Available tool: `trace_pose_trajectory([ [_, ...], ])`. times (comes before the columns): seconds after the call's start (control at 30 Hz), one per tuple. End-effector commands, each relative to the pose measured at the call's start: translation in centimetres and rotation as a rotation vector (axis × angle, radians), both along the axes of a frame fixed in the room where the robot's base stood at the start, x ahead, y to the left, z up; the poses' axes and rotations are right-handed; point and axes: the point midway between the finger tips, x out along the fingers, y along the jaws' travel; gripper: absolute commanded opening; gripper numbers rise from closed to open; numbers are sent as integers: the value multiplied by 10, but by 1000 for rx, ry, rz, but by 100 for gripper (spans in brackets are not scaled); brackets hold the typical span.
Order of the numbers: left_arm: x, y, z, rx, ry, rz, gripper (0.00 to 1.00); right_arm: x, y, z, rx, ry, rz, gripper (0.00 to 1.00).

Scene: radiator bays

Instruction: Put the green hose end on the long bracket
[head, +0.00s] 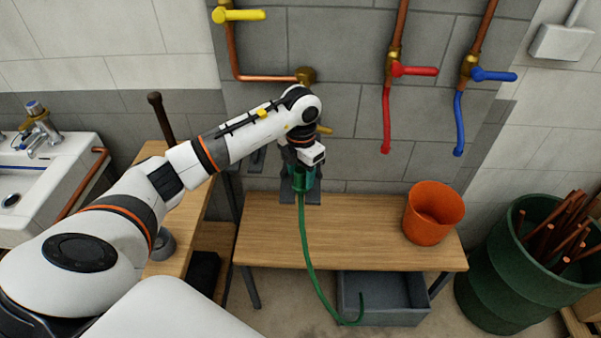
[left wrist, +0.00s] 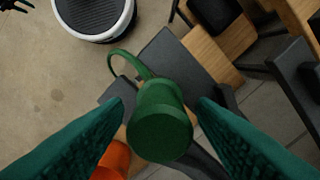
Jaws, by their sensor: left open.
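The green hose end (left wrist: 160,125) is a thick green cylinder in the left wrist view, with its thin hose curving away behind it. My left gripper (head: 303,180) is open; its two teal finger pads lie on either side of the hose end, with gaps visible. In the head view the green hose (head: 308,245) hangs from this spot past the bench front. A dark grey flat bracket (left wrist: 178,62) lies behind the hose end in the left wrist view. My gripper hides much of it in the head view, and I cannot tell its length or whether the hose end rests on it.
An orange bucket (head: 433,214) stands on the wooden bench (head: 350,245). A grey bin (head: 385,300) sits below. Pipes with a red valve (head: 413,70) and a blue valve (head: 493,75) are on the wall. A green barrel (head: 515,275) stands at right, a sink (head: 60,180) at left.

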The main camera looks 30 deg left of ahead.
Motion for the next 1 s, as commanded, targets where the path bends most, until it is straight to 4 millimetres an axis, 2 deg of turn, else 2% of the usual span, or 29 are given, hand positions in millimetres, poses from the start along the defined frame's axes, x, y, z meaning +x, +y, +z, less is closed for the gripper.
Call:
trace_pose_trajectory([
  [0.4, 1, 0, 83, 1, -6, 1, 52, 0, -7, -19, -8, 0, 2, 36],
  [0.53, 1, 1, 104, 2, -4, 1, 52, 0, -7, -17, -8, 0, 1, 36],
  [0.7, 0, 0, 115, 1, -1, 2, 52, 0, -7, -18, -8, 0, 0, 36],
  [0.9, 0, 0, 116, -1, 0, 1, 52, 0, -7, -17, -8, 0, 0, 36],
  [1.0, 0, -12, 109, -40, 0, -25, 52, 0, -7, -18, -8, -1, 0, 36],
])
